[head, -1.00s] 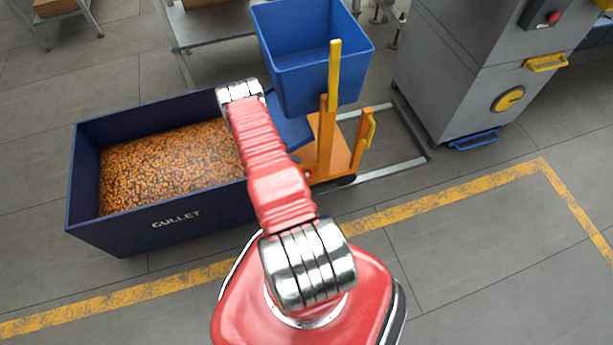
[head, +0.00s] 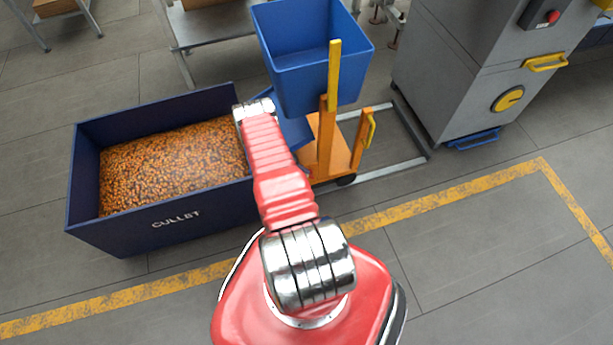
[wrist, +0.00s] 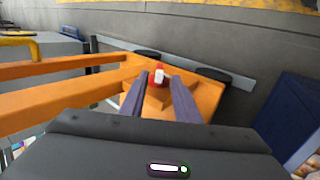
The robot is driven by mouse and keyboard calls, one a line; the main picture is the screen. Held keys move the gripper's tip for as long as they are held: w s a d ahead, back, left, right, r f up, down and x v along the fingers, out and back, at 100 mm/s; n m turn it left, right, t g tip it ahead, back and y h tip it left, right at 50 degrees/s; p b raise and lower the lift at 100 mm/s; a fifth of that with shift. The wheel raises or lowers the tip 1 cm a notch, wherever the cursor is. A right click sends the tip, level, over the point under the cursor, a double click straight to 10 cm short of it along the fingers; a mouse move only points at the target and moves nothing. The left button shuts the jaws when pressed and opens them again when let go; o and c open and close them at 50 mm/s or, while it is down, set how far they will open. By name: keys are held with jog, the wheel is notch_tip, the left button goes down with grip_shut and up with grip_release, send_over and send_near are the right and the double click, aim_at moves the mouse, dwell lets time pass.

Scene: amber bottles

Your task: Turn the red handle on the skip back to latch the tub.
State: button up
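The skip is a blue tub (head: 312,75) on an orange frame (head: 327,145) with a yellow upright bar. The tub looks upright in the head view. In the wrist view the orange frame (wrist: 60,103) fills the middle left. The red handle (wrist: 158,73), with a whitish end, stands over the orange base. My gripper (wrist: 158,80) is open, with its two dark fingers apart and the handle showing between their tips. I cannot tell whether either finger touches it. In the head view, the handle and my gripper are hidden behind my arm.
A dark blue cullet bin (head: 160,225), full of amber pieces, stands left of the skip. It seems to show at the wrist view's right edge (wrist: 290,115). A grey machine (head: 455,80) stands at right. The floor at front right is clear.

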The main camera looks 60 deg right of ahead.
aim_at(306, 175)
jog(key=shift+x, duration=2.45)
grip_shut()
jog(key=shift+a, duration=0.1)
